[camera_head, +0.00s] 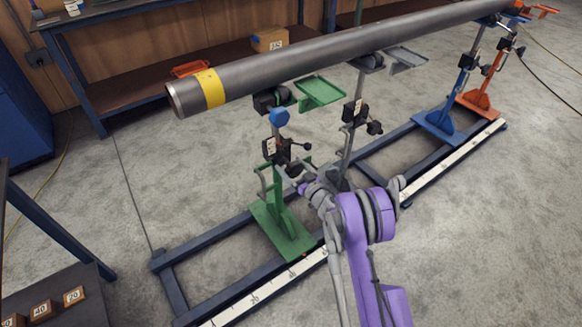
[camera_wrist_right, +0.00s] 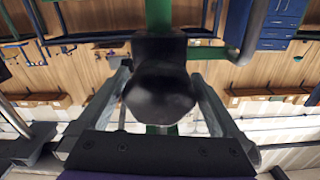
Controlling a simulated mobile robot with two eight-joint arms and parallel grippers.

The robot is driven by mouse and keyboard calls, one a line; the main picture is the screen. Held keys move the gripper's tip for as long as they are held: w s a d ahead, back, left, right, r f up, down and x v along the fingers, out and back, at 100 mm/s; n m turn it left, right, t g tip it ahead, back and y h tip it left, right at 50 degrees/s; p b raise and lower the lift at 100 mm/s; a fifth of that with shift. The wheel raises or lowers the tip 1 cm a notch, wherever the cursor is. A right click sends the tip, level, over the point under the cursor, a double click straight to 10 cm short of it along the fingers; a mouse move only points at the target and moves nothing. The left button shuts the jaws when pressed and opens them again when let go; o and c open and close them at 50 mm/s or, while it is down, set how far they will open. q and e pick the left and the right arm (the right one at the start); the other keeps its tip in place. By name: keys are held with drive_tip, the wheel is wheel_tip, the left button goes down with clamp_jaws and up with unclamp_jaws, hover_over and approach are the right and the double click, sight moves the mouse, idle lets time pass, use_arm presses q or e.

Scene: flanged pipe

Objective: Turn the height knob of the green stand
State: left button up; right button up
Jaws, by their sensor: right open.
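The green stand (camera_head: 278,218) stands on the blue floor frame, under the near end of the grey pipe (camera_head: 330,57). A black knob (camera_wrist_right: 160,92) fills the middle of the right wrist view, in front of a green post. My right gripper (camera_head: 293,177) is at the middle of the green stand's post, by its black clamp block (camera_head: 270,148). In the wrist view my right gripper (camera_wrist_right: 160,100) is open, with one finger on each side of the knob. Whether the fingers touch it is unclear. My left gripper is out of view.
A grey stand (camera_head: 350,125) is close behind. Blue (camera_head: 440,122) and orange (camera_head: 480,98) stands are farther right. Open concrete floor lies at the right front.

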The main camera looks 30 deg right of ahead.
drive_tip(key=shift+c, duration=0.2)
drive_tip(key=c, duration=1.1)
drive_tip(key=shift+n, duration=0.4)
drive_tip(key=n+b, duration=0.2)
drive_tip(key=n, duration=0.1)
drive_tip(key=shift+n, duration=0.4)
drive_tip(key=n+b, duration=0.1)
drive_tip(key=n, duration=0.4)
drive_tip(key=n+b, duration=0.1)
drive_tip(key=n, duration=0.5)
drive_tip(key=shift+n, duration=0.4)
drive_tip(key=n, duration=0.5)
drive_tip(key=shift+n, duration=0.4)
